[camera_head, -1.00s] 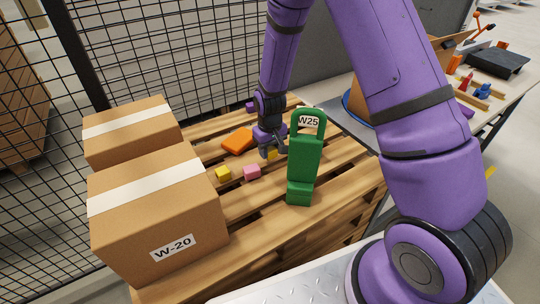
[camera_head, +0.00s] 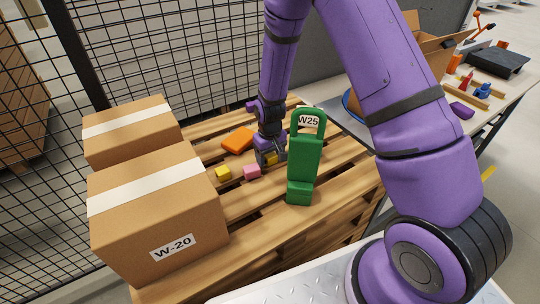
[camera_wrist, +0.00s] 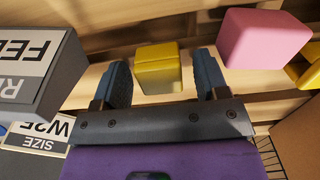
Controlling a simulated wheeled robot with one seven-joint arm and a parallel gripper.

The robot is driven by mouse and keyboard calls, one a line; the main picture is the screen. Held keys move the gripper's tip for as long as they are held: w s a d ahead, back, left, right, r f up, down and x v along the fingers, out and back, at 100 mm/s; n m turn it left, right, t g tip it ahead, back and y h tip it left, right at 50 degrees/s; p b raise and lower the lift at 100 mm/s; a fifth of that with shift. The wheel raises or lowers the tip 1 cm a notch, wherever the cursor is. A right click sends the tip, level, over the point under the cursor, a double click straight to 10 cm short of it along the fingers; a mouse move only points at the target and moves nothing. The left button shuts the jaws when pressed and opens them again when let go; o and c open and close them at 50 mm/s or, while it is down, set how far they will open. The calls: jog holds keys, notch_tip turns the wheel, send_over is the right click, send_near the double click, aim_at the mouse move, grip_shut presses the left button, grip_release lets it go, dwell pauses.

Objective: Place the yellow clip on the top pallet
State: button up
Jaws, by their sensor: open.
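A small yellow block-like piece, which looks like the yellow clip (camera_head: 271,159), lies on the wooden pallet (camera_head: 245,205). In the wrist view the yellow clip (camera_wrist: 158,68) sits between the two dark fingers of my gripper (camera_wrist: 164,76), with a visible gap on each side. My gripper (camera_head: 270,154) is open and low over the slats, behind and left of the green holder; the fingers partly hide the clip in the head view.
A pink block (camera_head: 252,171), another yellow piece (camera_head: 223,173) and an orange piece (camera_head: 238,140) lie left of my gripper. A green holder (camera_head: 304,165) marked W25 stands close on the right. Two cardboard boxes (camera_head: 160,215) fill the pallet's left side.

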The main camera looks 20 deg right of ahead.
aim_at(270, 154)
notch_tip(270, 154, up, 12)
dwell(0.6)
jog(key=shift+r, duration=0.15)
